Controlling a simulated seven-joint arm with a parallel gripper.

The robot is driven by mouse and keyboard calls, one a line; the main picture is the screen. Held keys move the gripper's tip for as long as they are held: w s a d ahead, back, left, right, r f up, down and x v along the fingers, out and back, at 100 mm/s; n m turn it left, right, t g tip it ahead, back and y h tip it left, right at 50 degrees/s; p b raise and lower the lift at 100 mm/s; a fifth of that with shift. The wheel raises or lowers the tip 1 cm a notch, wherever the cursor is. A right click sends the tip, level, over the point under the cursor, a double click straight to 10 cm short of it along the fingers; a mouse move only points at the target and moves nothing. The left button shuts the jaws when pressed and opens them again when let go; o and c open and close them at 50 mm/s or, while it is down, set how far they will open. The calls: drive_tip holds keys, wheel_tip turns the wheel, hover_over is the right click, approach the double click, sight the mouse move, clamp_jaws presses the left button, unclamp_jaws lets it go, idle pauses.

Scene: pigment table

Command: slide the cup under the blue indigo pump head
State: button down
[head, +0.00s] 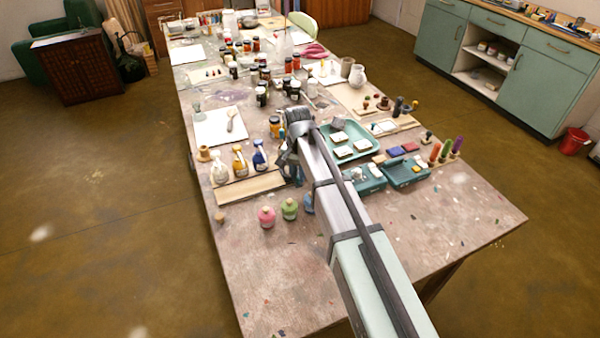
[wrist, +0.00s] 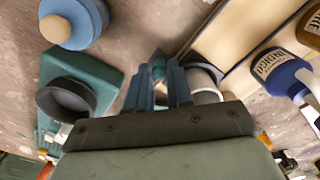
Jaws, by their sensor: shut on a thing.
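A small pale cup (wrist: 208,97) with a dark inside is in the wrist view, close against the right finger of my gripper (wrist: 159,78) and partly hidden by it. My gripper is shut, with a small teal piece between its fingertips; the exact grip on the cup is unclear. The blue indigo bottle (wrist: 275,66) with its white pump head (wrist: 306,80) stands to the right, apart from the cup. In the head view the indigo bottle (head: 260,157) is left of my arm, at the right end of the pump row. My arm hides the cup there.
A wooden board (head: 250,188) lies along the pump bottles. A yellow pump bottle (head: 239,160) stands beside the indigo one. A blue corked jar (wrist: 75,20) and a teal block with a black round opening (wrist: 72,100) are left of my fingers.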

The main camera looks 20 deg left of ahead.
drive_tip(key=s+a, duration=0.6)
drive_tip(key=c, duration=1)
unclamp_jaws()
drive_tip(key=shift+r, duration=0.1)
wheel_tip(320, 180, up, 14)
drive_tip(key=shift+f, duration=0.2)
drive_tip(key=shift+w, duration=0.1)
